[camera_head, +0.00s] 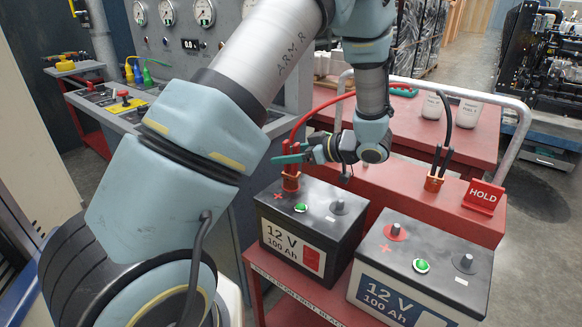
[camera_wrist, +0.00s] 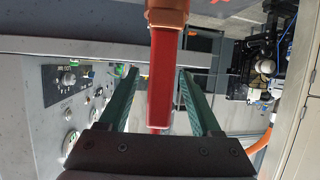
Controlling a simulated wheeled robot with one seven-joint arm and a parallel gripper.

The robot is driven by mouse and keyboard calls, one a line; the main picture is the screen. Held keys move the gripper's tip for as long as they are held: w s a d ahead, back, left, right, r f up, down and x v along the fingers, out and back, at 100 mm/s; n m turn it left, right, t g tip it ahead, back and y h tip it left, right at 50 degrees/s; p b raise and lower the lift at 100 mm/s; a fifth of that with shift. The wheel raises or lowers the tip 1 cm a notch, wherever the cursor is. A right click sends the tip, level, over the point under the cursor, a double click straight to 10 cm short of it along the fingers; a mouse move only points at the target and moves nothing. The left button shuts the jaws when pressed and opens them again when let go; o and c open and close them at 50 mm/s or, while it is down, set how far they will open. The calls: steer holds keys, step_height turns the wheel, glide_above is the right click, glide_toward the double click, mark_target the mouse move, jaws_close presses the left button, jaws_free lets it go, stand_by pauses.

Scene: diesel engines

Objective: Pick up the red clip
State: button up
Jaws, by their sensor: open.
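The red clip (camera_head: 287,164) stands upright with its copper-coloured jaws down at the plus terminal of the left 12 V battery (camera_head: 322,222). A red cable rises from the clip and curves right. My gripper (camera_head: 284,154) is at the clip's handles, coming from the right, with its green fingers level. In the wrist view the red handle (camera_wrist: 165,75) lies between the two open green fingers (camera_wrist: 160,88), with visible gaps on both sides. I cannot tell whether either finger touches it.
A second battery (camera_head: 422,265) stands to the right on the red cart (camera_head: 407,185). A black-cabled clip (camera_head: 434,183) stands behind it, beside a red HOLD sign (camera_head: 483,196). White bottles (camera_head: 466,111) stand at the back. A grey gauge panel (camera_head: 170,45) rises behind my arm.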

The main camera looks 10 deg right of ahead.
steer(key=shift+x, duration=0.95)
jaws_close()
